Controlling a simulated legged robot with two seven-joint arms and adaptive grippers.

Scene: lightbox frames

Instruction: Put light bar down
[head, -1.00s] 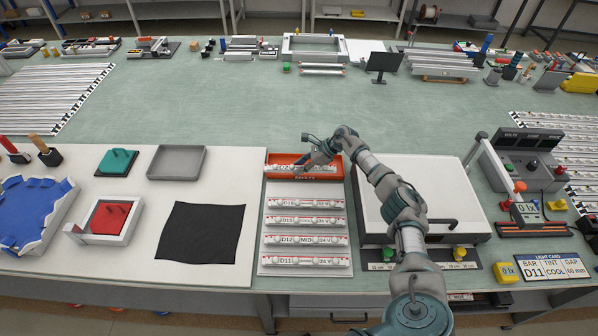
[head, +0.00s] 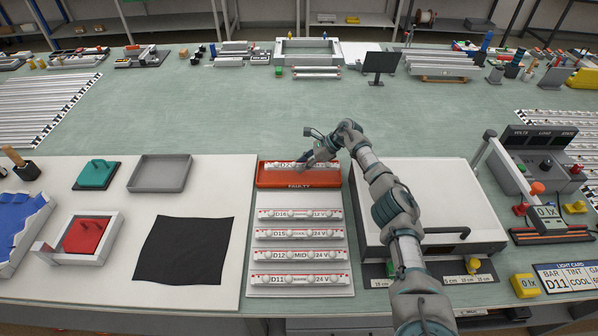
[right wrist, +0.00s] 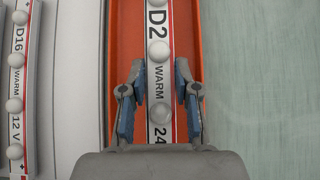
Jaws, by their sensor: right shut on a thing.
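A white light bar with round bulbs, marked D2, WARM and 24 in the right wrist view (right wrist: 158,60), lies in the orange FAULTY tray (head: 265,181). The bar (head: 284,165) also shows in the head view, partly covered by my gripper. My right gripper (head: 316,163) is over the tray with its fingers shut on the sides of the bar; in the right wrist view the fingers (right wrist: 158,100) stand on both sides of it. The bar runs along the tray. Whether it touches the tray floor I cannot tell. My left gripper is not in view.
Several other light bars (head: 300,234) lie in rows on a white rack in front of the tray. A white box (head: 430,190) stands right of it, under my right arm. A black cloth (head: 185,250) and grey tray (head: 160,172) lie to the left.

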